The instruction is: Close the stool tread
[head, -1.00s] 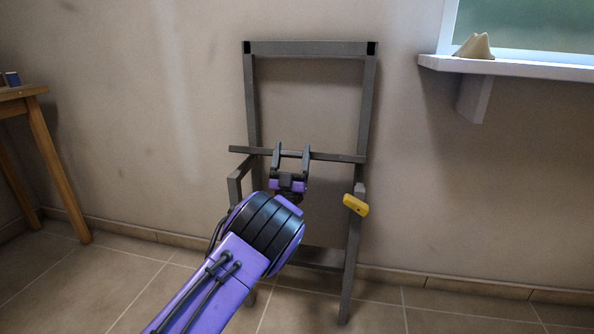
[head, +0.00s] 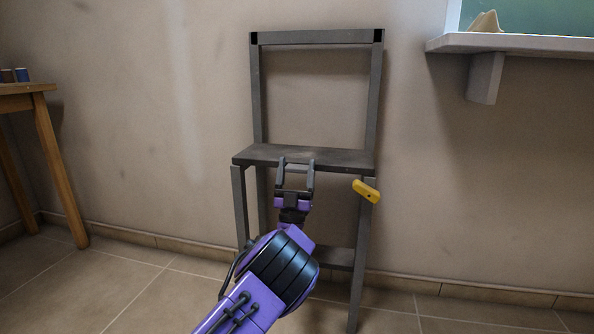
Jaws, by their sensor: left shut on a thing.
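The grey stool (head: 376,95) stands against the wall, with a tall open frame at its back. Its tread (head: 340,158) lies roughly flat across the frame at mid-height, and its top surface shows. My left gripper (head: 297,163) comes up from below and is shut on the tread's front edge near the middle. The fingertips hide a little of that edge, and my arm hides part of the lower stool. My right gripper is out of view.
A yellow part (head: 366,191) sits on the stool's right leg. A wooden table (head: 48,130) stands at the left, and a white window sill (head: 510,44) juts from the wall at the upper right. The tiled floor (head: 120,285) around the stool looks clear.

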